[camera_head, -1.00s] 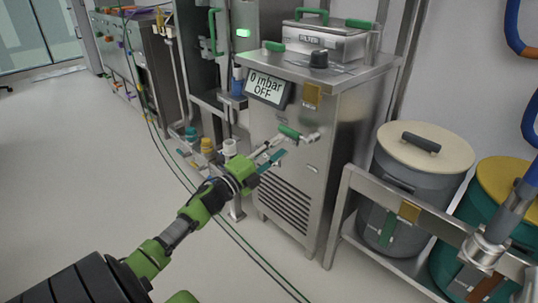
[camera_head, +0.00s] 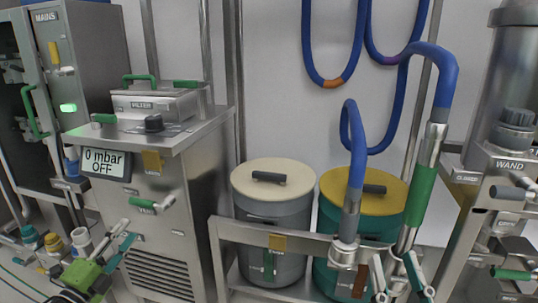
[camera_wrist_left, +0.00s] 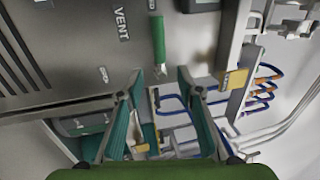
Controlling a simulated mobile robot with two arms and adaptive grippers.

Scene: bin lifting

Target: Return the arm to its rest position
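My left gripper (camera_head: 128,232) is at the lower left of the head view, in front of the steel cabinet. In the left wrist view my left gripper (camera_wrist_left: 158,82) has its two teal and grey fingers spread, with nothing held between them. The green VENT handle (camera_head: 142,203) is just above the fingertips in the head view; it also shows beyond the fingers in the wrist view (camera_wrist_left: 158,42). My right gripper (camera_head: 394,262) is at the bottom right, its fingers apart and empty, in front of the green bin (camera_head: 335,220). Its body is cut off by the frame.
The steel cabinet (camera_head: 200,185) carries a filter box and a screen (camera_head: 104,162) reading 0 mbar OFF. A grey bin (camera_head: 262,215) with a cream lid stands behind a low steel rail (camera_head: 235,230). A blue hose (camera_head: 440,75) hangs at right near the wand station.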

